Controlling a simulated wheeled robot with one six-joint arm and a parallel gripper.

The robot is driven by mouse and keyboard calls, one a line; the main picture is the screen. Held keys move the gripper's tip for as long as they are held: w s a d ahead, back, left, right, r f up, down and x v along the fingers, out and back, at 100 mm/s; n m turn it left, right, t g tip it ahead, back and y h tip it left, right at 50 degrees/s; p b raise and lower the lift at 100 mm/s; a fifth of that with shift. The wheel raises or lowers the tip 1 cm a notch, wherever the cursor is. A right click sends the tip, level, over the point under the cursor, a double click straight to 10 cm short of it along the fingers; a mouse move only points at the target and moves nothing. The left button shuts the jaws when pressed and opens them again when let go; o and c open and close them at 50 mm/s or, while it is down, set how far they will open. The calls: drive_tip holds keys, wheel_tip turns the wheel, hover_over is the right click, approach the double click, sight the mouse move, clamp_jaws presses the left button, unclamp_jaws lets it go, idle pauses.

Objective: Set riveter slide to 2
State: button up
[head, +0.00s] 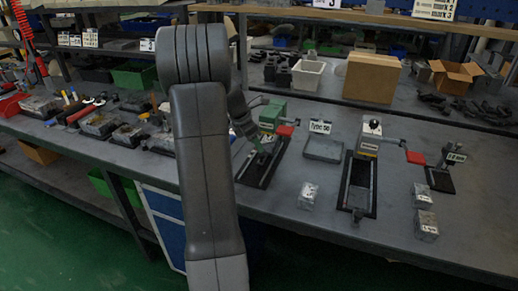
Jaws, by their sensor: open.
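Two bench devices on black base plates could be the riveter; their small labels are too small to read. One is a green device (272,114) with a red handle (285,131), just right of my arm. The other is a grey device (368,145) with a black knob on top and a red handle (415,157) at its right. I cannot make out a slide or its number on either. My gripper (252,136) is open, beside the green device at its left, partly hidden by my arm. I cannot tell whether it touches the device.
A shallow tray (323,151) with a label stands between the devices. Small labelled clear boxes (308,194) (426,225) stand near the front. A smaller device (440,178) stands at the right. Cardboard boxes (371,78) and a white bin (307,76) are behind. My arm hides the bench's middle.

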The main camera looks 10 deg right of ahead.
sight(259, 155)
drive_tip(key=v, duration=0.9)
drive_tip(key=shift+r, duration=0.2)
drive_tip(key=x, duration=1.4)
drive_tip(key=shift+a+f, duration=0.1)
drive_tip(key=shift+a, duration=0.05)
drive_tip(key=shift+s+a+b, duration=0.2)
drive_tip(key=shift+s+b, duration=0.1)
drive_tip(key=shift+b, duration=0.15)
